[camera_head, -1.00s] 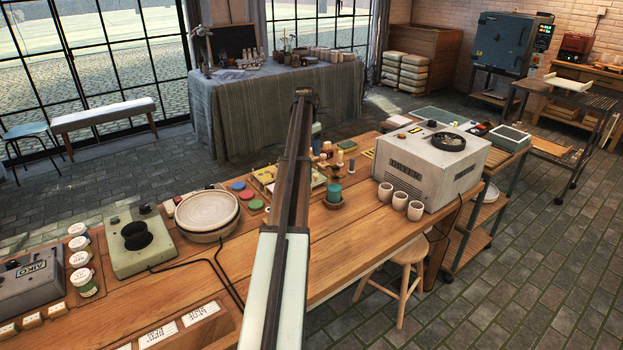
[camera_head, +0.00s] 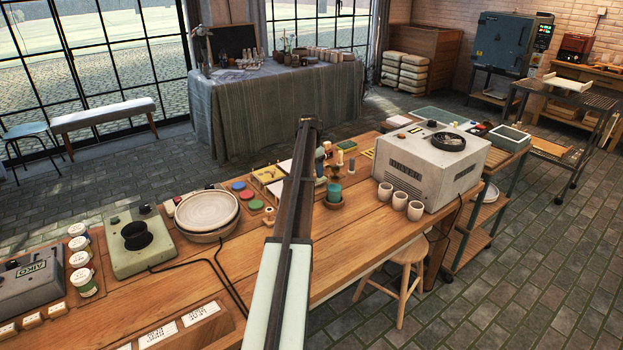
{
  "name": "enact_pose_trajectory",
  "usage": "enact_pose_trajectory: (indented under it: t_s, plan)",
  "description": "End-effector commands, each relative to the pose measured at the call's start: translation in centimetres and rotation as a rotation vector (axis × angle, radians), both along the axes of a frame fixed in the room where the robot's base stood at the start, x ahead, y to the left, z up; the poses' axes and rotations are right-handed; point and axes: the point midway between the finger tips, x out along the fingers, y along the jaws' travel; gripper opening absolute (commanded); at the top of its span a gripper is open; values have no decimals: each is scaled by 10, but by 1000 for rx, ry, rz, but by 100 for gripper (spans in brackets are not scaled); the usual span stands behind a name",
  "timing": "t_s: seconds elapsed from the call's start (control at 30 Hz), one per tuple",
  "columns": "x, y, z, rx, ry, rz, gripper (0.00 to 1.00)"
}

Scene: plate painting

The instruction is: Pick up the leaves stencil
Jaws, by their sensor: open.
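I cannot pick out the leaves stencil in the head view; what lies behind my arm is hidden. A shallow yellowish tray (camera_head: 267,174) with pale flat pieces lies on the workbench, partly covered by my arm. My arm reaches from the bottom middle up over the bench. My gripper is not visible; it is hidden behind or below the arm, so its distance to any stencil cannot be told.
A teal jar (camera_head: 334,191), several cups (camera_head: 400,201) and a grey dryer (camera_head: 430,172) stand on the right. A stool (camera_head: 401,268) stands at the front edge.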

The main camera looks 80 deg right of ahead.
Motion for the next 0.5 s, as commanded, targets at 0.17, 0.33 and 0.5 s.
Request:
enact_pose_trajectory:
  t_s: [0.17,0.33,0.5]
  plan:
    - [-3,-3,-24,1,0,0,57]
    - [-4,-4,-32,-1,-1,0,57]
    - [-4,-4,-32,-1,-1,0,56]
